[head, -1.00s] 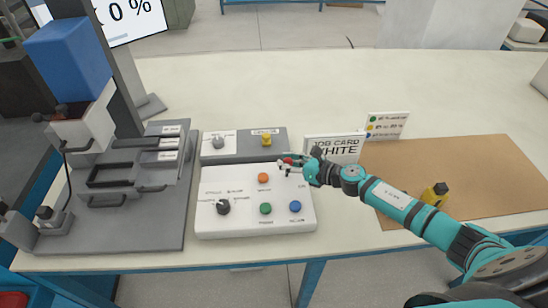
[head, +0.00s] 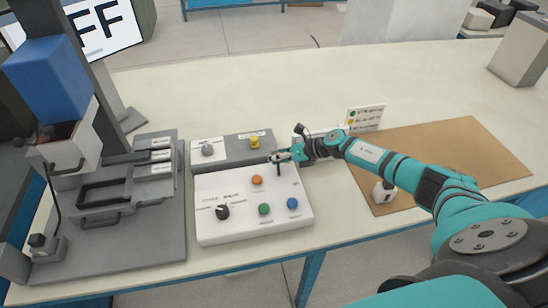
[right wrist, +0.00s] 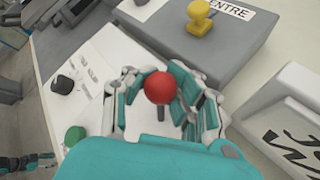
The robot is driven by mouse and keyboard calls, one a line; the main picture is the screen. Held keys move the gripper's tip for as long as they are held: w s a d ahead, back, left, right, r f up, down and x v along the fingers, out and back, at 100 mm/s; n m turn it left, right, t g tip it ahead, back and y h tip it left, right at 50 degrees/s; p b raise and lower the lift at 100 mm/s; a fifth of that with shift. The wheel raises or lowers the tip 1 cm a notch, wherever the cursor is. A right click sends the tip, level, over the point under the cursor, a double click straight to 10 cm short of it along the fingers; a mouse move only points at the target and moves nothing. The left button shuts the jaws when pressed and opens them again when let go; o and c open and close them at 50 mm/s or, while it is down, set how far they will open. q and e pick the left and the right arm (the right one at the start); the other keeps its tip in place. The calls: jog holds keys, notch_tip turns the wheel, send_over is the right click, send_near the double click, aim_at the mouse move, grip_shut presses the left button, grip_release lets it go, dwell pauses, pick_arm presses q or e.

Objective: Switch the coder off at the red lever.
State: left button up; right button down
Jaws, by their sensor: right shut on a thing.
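The white control box (head: 236,232) sits on the table with an orange, a green and a blue button and a black knob. The red lever's round red knob (right wrist: 160,87) shows in the right wrist view, with a short dark stem below it. My right gripper (head: 279,157) is at the box's far right corner, and its fingers (right wrist: 160,100) are closed around the lever. In the head view the gripper mostly hides the lever. The screen (head: 100,28) at the upper left shows "FF"; its left part is hidden. A teal and dark piece at the lower left of the right wrist view may be my left gripper (right wrist: 28,162).
A grey box (head: 230,150) with a grey and a yellow knob stands behind the control box. The coder machine (head: 150,235) stands at left. A small bottle (head: 384,191) stands on the brown mat (head: 470,150) beside my right arm.

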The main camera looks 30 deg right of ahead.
jog(key=shift+w+d+r, duration=0.15)
jog(key=shift+d+r, duration=0.1)
jog(key=shift+d, duration=0.25)
jog(key=c, duration=1.7)
grip_release()
jog(key=o, duration=0.7)
jog(key=shift+s+d, duration=0.2)
jog(key=shift+s, duration=0.05)
jog(key=shift+c, duration=0.2)
jog(key=shift+o, duration=0.3)
jog(key=shift+a+f, duration=0.1)
jog(key=shift+a, duration=0.15)
pick_arm(q)
jog(key=shift+a, duration=0.25)
pick_arm(e)
jog(key=v, duration=1.2)
jog(key=shift+d, duration=0.1)
